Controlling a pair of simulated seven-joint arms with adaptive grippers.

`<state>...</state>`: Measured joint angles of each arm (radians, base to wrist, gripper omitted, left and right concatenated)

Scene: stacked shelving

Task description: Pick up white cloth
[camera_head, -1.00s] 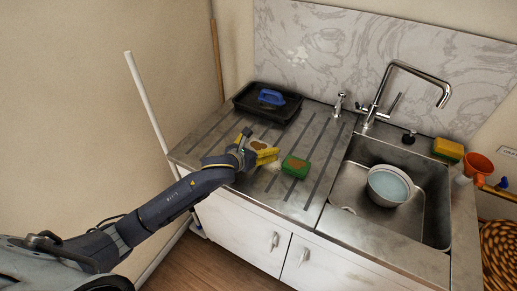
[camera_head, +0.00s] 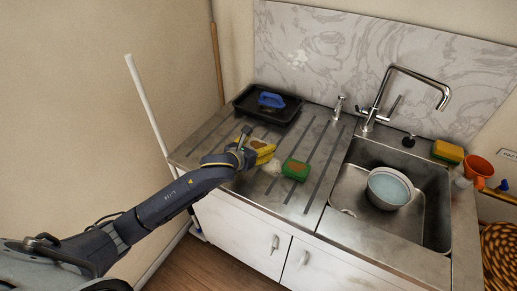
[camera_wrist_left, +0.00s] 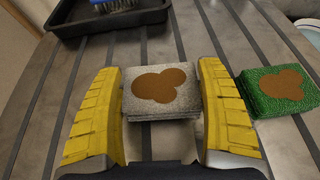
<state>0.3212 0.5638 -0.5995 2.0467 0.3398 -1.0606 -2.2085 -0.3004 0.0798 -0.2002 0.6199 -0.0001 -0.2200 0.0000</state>
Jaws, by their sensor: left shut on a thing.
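The white cloth (camera_wrist_left: 158,92) is a folded, greyish-white stack with a brown stain on top. It lies over the grooved metal drainboard (camera_wrist_left: 215,25) in the left wrist view. My left gripper (camera_wrist_left: 160,75) has its yellow fingers on both sides of the cloth, against its left and right edges, and is shut on it. I cannot tell whether the cloth touches the board. My right gripper is not in view.
A green cloth (camera_head: 296,169) with a brown stain lies just right of the gripper. A black tray (camera_head: 246,105) with a blue brush (camera_head: 271,99) stands behind. Right is the sink (camera_head: 350,185) with a bowl (camera_head: 389,187) and tap (camera_head: 370,115). A yellow-green sponge (camera_head: 448,151) sits beyond.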

